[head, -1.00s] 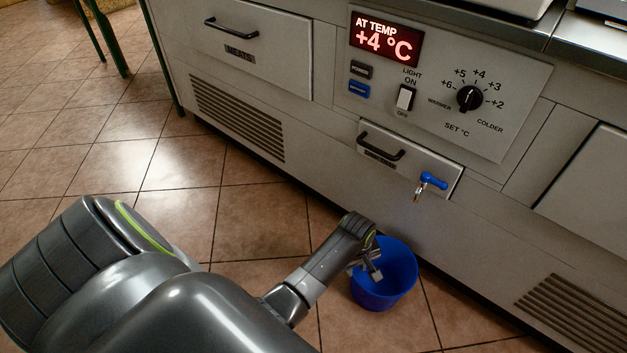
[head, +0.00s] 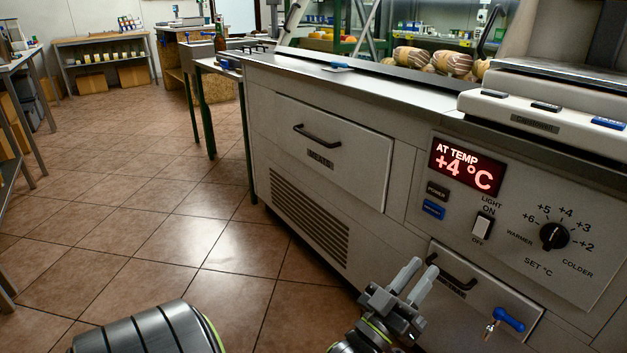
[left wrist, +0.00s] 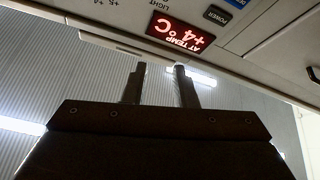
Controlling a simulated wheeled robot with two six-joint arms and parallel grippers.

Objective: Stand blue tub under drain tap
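The drain tap (head: 504,322), with a blue lever and a brass spout, sticks out of the lower front of the white counter (head: 400,200) in the head view. The blue tub is not in either view now. My left gripper (head: 421,268) is in front of the counter, left of and above the tap, with its fingers pointing up. Its two fingers stand apart with nothing between them. The left wrist view also shows the empty left gripper (left wrist: 160,78). My right gripper is not in view.
A black drawer handle (head: 452,270) is close by my left gripper. The red display (head: 466,165) and the dial (head: 553,236) are above. A vent grille (head: 308,218) is at left. The tiled floor (head: 160,230) left of the counter is clear.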

